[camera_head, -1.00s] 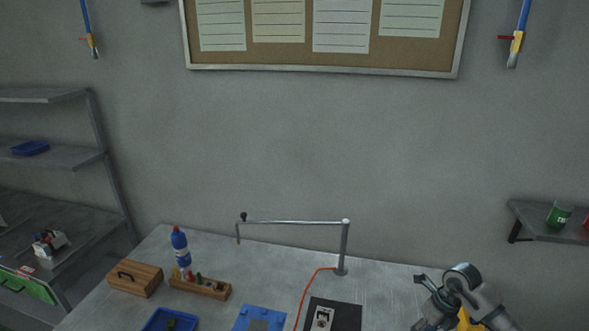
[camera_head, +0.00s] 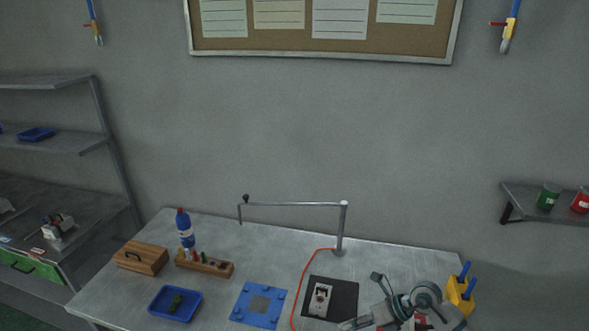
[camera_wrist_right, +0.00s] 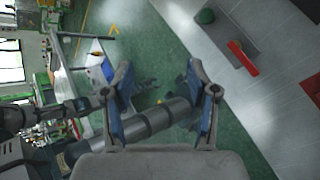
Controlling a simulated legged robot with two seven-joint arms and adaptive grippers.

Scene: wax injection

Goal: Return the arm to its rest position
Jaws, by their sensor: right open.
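My right arm enters the head view at the lower right, over the right end of the grey worktable (camera_head: 240,258). Its gripper (camera_head: 382,300) is open, right of the black mat (camera_head: 345,287); the exact fingertips are hard to make out there. In the right wrist view the gripper (camera_wrist_right: 160,88) shows two spread fingers with blue pads and nothing held between them. A grey jointed link and green floor show beyond it. My left gripper does not show in the head view.
A yellow holder (camera_head: 459,293) with blue handles stands close by the right arm. A lamp-like metal stand (camera_head: 342,230), a white device (camera_head: 320,299), a blue plate (camera_head: 247,312), a blue tray (camera_head: 163,315), a wooden box (camera_head: 141,256) and a blue bottle (camera_head: 185,230) occupy the table.

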